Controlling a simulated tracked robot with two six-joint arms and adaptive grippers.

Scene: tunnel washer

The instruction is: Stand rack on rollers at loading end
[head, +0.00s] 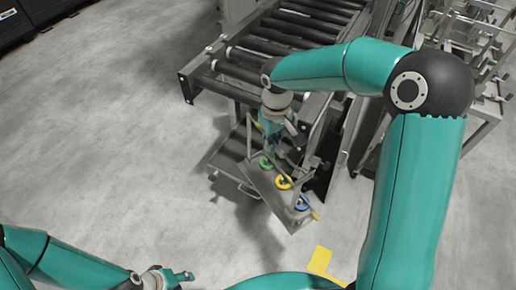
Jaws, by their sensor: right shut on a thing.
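The rack (267,190) is a grey metal frame with a raised handle, carrying a green, a yellow and a blue ring-shaped piece. My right gripper (273,140) is shut on the rack's handle and holds it tilted in front of the roller conveyor. The rollers (292,35) are dark cylinders in a grey frame, behind and above the rack in the picture. Their near end is closest to the rack. My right arm covers part of the rollers' right side. My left gripper (183,277) is low at the bottom left, apart from the rack; its finger opening is unclear.
A lower dark shelf or step (232,150) sits below the conveyor, close behind the rack. Metal racks (485,45) stand at the top right. A yellow floor marking (320,260) lies at the bottom. The grey floor on the left is clear.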

